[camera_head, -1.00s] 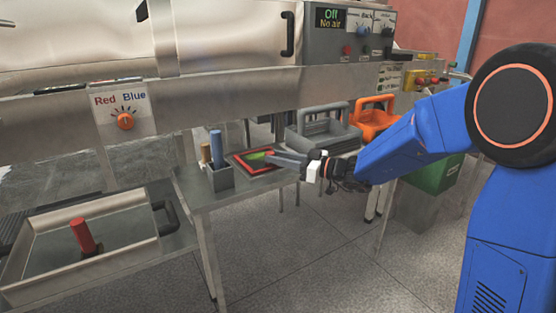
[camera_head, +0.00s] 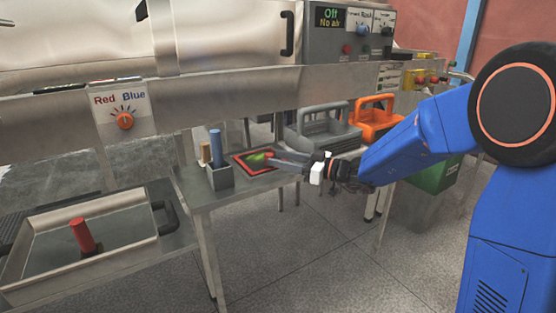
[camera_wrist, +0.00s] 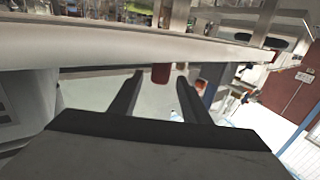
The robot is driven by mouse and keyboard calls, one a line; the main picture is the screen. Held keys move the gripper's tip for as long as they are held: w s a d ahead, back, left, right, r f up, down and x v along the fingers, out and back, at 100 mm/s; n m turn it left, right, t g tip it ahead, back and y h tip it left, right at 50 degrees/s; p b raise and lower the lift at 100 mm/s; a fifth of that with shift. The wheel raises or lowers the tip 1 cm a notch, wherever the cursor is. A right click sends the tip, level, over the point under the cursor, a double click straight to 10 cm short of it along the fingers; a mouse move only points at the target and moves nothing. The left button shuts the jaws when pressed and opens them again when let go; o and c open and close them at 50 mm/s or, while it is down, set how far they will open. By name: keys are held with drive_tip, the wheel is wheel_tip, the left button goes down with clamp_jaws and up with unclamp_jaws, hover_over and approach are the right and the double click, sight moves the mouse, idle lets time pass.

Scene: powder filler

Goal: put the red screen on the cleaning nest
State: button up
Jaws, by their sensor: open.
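A flat red-framed piece with green inside (camera_head: 243,168), seemingly the red screen, lies on the metal side table in the head view. My gripper (camera_head: 274,158) reaches in from the right, with its long fingers at or over the frame's right edge. I cannot tell whether they touch it. In the wrist view my gripper (camera_wrist: 160,77) is open, its two dark fingers apart. A small red piece (camera_wrist: 160,72) shows between the fingertips, below a long grey edge. I cannot tell whether it belongs to the screen. I cannot clearly identify the cleaning nest.
A grey holder (camera_head: 221,178) with blue and tan cylinders stands left of the frame. A metal tray (camera_head: 122,250) at lower left holds a red cylinder (camera_head: 83,235). Grey (camera_head: 325,135) and orange (camera_head: 375,122) handled bins stand behind. Floor in front is clear.

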drive_tip(key=v, duration=1)
drive_tip(key=shift+s+d, duration=0.2)
drive_tip(key=shift+d, duration=0.15)
drive_tip(key=s+d+f+m+g+h, duration=0.1)
drive_tip(key=s+f+m+g+h, duration=0.15)
drive_tip(key=s, duration=0.85)
drive_tip(key=s+d+f+m+g+h, duration=0.2)
drive_tip(key=s+g+h, duration=0.15)
drive_tip(key=s, duration=0.85)
drive_tip(key=s+d+f+m+t+h, duration=0.2)
drive_tip(key=s+d+m+h, duration=0.2)
drive_tip(key=d, duration=0.5)
drive_tip(key=s+d+f+m+t+h, duration=0.2)
drive_tip(key=s+d+m+h, duration=0.3)
drive_tip(key=s+d, duration=0.3)
drive_tip(key=shift+d+h, duration=0.7)
drive_tip(key=shift+h, duration=0.1)
